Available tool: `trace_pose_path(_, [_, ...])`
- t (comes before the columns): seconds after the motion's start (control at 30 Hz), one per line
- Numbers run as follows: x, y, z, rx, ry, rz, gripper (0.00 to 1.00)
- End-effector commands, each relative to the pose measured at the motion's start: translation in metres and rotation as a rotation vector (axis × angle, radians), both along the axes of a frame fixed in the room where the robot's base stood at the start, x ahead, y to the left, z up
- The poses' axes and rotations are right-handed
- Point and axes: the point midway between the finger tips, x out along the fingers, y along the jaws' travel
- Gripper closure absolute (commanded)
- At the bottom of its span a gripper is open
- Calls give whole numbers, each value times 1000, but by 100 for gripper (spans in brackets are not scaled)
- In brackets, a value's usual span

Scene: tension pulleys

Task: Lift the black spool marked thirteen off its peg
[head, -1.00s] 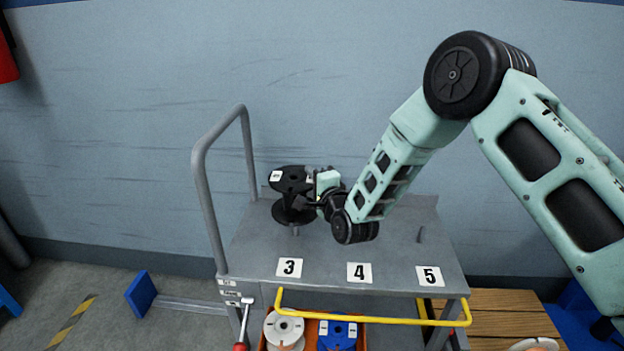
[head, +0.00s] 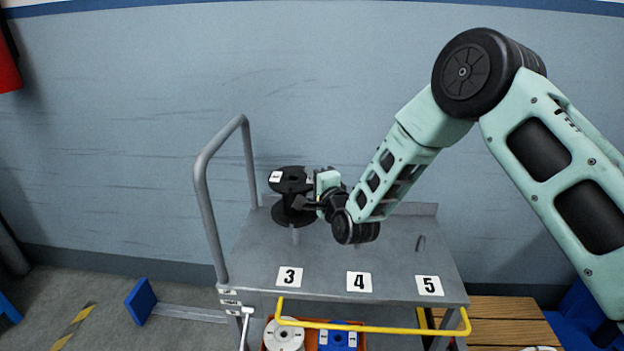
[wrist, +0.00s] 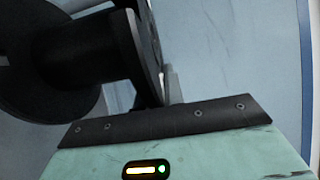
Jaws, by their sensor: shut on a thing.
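The black spool (head: 290,182) is upright above the left part of the grey cart top. A white label is on its upper flange, but its number is too small to read. A grey peg (head: 295,237) shows below the lower flange; I cannot tell whether its tip is still inside the spool. My gripper (head: 309,203) reaches in from the right and is shut on the spool between its flanges. In the wrist view the spool (wrist: 75,55) fills the upper left, beyond the dark edge of my gripper. The grip contact is hidden there.
The grey cart top (head: 330,255) has labels 3, 4 and 5 along its front, and another peg (head: 420,244) at right. A tall handle (head: 204,200) rises at left. A yellow rail runs in front, above a bin with white and blue spools. The wall is behind.

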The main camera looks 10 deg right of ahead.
Motion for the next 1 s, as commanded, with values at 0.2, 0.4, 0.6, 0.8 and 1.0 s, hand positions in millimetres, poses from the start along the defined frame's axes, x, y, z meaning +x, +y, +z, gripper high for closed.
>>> trace_pose_path(0.2, [0, 0, 13, 0, -1, 0, 100])
trace_pose_path(0.4, [0, 0, 22, 1, -2, 0, 100])
trace_pose_path(0.6, [0, 0, 26, 0, -1, 0, 100])
trace_pose_path(0.8, [0, 0, 25, 0, -1, 0, 100])
trace_pose_path(1.0, [0, 0, 34, 1, -2, 0, 100])
